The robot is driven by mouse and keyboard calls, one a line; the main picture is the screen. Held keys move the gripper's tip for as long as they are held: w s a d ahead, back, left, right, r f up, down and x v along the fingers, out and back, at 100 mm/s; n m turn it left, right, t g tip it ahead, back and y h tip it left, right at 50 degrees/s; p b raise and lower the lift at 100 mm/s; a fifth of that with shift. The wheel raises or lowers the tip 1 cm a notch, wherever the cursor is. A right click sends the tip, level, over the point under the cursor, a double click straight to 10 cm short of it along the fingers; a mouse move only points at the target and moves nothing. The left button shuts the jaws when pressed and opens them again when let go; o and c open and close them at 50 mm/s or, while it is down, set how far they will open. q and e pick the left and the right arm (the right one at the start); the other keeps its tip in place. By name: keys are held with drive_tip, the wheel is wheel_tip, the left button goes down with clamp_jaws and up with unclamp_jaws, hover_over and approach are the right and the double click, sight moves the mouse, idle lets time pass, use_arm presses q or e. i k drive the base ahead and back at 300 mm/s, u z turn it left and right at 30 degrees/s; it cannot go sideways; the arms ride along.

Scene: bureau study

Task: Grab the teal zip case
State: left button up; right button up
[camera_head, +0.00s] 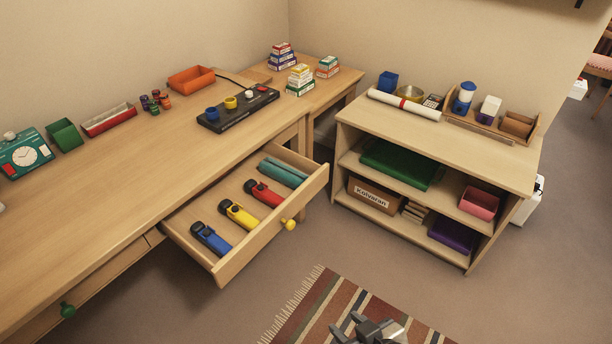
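The teal zip case (283,172) lies at the far end of the pulled-out drawer (218,268), beside the red item. It looks like a long, rounded teal bundle, and nothing covers it. My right gripper (349,326) shows at the bottom edge, over the striped rug and well away from the drawer. Its two grey fingertips stand apart, with nothing seen between them. My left gripper is not in view.
Red (264,193), yellow (238,214) and blue (211,239) items with black ends share the drawer. The drawer has a yellow knob (290,224). A low shelf unit (440,146) stands to the right. Open floor and a rug (318,306) lie in front.

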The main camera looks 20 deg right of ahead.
sight(288, 176)
drive_tip(key=z, duration=4.5)
drive_tip(key=i, duration=0.2)
drive_tip(key=u, duration=3.05)
drive_tip(key=i, duration=1.6)
drive_tip(key=u, duration=1.35)
drive_tip(key=i, duration=0.85)
drive_tip(key=u, duration=0.8)
